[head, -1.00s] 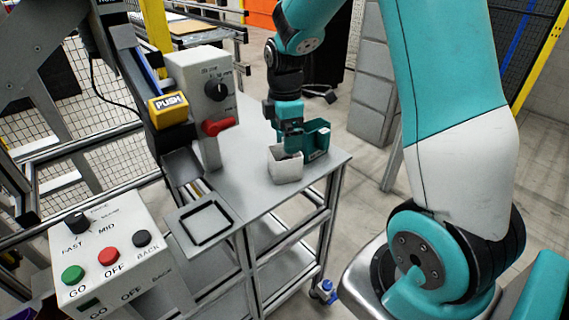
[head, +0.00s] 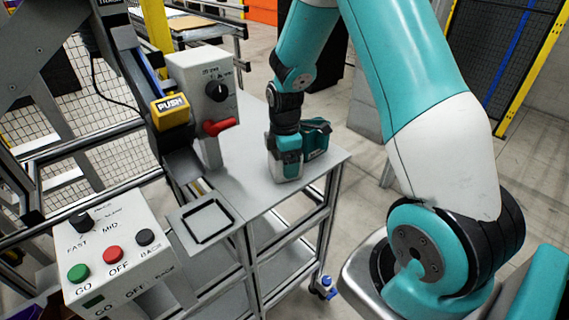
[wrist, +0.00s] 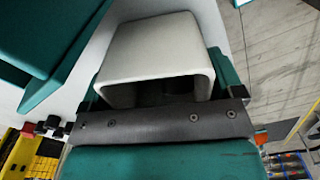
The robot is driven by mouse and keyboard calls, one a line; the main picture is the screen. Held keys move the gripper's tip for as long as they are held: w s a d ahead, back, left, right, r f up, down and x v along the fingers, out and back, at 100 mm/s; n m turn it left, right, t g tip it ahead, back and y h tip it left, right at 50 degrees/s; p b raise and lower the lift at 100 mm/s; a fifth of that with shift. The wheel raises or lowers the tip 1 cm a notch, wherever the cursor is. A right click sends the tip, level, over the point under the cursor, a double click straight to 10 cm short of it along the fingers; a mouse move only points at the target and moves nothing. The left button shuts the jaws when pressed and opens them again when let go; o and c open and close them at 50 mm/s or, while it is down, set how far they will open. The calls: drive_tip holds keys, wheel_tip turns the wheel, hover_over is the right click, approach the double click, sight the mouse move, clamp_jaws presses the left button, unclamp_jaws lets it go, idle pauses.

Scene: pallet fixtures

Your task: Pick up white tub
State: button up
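The white tub (head: 287,175) stands on the grey table top, mostly hidden by my gripper (head: 286,155) in the head view. In the wrist view the tub (wrist: 160,50) lies between the two teal fingers of my gripper (wrist: 160,88), its rim close to the dark palm bar. The fingers are spread wide, one on each side of the tub. They are close to its walls, and I cannot make out firm contact.
A teal box (head: 317,138) stands just right of the tub, very close to my gripper. It also shows at upper left in the wrist view (wrist: 40,45). The front of the table (head: 255,192) is clear.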

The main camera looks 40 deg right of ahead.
drive_tip(key=c, duration=0.6)
wheel_tip(320, 180, up, 25)
drive_tip(key=p, duration=0.3)
drive_tip(key=shift+p, duration=0.3)
drive_tip(key=shift+a, duration=0.1)
idle(0.6)
